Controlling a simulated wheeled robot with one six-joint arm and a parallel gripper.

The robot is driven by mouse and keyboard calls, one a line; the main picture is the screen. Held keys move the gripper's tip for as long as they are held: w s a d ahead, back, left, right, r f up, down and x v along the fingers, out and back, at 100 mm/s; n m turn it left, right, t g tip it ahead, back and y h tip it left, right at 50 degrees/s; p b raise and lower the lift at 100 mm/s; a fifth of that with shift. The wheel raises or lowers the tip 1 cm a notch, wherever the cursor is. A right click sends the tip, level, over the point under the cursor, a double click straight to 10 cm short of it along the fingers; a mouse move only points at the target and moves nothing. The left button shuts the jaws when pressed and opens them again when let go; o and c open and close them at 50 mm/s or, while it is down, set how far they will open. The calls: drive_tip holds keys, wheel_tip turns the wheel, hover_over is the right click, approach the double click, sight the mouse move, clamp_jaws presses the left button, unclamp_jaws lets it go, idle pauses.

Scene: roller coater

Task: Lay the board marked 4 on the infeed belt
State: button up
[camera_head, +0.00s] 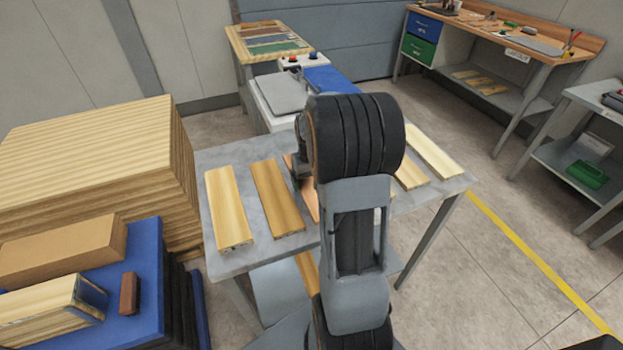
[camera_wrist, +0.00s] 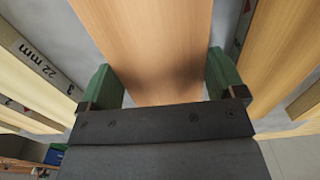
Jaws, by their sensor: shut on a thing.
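My gripper (camera_wrist: 160,78) has its green fingers closed on the long edges of a reddish-tan board (camera_wrist: 148,35) in the wrist view. No mark shows on this board, so I cannot tell its number. In the head view, part of a reddish board (camera_head: 309,200) shows beside my arm over the grey table; my arm hides the gripper. A board marked 3 and 22 mm (camera_wrist: 40,60) lies to the left in the wrist view. A blue surface (camera_head: 330,79) on the machine behind the table may be the infeed belt; my arm partly covers it.
The grey table (camera_head: 228,262) also bears a pale board (camera_head: 228,205), a tan board (camera_head: 276,195) and boards at right (camera_head: 434,157). A large timber stack (camera_head: 90,160) stands close at left. A workbench (camera_head: 500,45) stands at the back right. Open floor lies right of the table.

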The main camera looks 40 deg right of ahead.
drive_tip(key=shift+f, duration=0.2)
drive_tip(key=o, duration=0.8)
